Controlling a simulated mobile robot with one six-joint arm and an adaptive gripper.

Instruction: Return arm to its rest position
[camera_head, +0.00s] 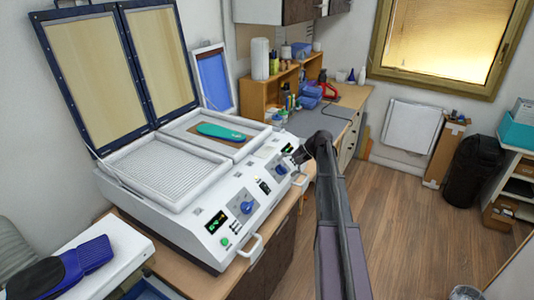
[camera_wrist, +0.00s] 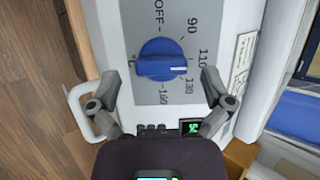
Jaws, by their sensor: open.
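My gripper (camera_wrist: 161,82) is open in the wrist view, its two fingers on either side of a blue temperature knob (camera_wrist: 161,60) on a grey dial plate. I cannot tell whether the fingers touch the machine. In the head view my arm reaches from the bottom up to the right end of the white forming machine (camera_head: 190,222), and my gripper (camera_head: 300,155) is small and dark there by the front panel. A teal insole (camera_head: 221,131) lies on the right bed of the machine. The machine's two framed lids stand raised.
A wooden bench (camera_head: 350,97) with bottles and a small shelf (camera_head: 258,92) stands behind the machine. A black bin (camera_head: 474,170) and a cardboard box (camera_head: 442,152) stand at the right. A white handle (camera_wrist: 80,112) juts from the panel.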

